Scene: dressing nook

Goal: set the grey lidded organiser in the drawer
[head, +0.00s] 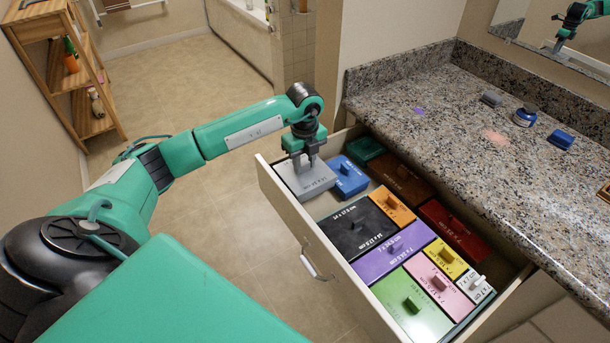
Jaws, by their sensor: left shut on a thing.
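The grey lidded organiser (312,184) is at the far-left corner of the open drawer (283,203), beside a blue lidded organiser (347,183). My left gripper (303,164) points down and is shut on the grey organiser's lid handle, which the fingers mostly hide. The grey box looks about level with the drawer's rim; I cannot tell whether it touches the drawer floor. My right gripper is not in view.
Black (352,222), purple (392,252), green (415,308) and several other lidded boxes fill most of the drawer. A wooden shelf (88,75) stands far left.

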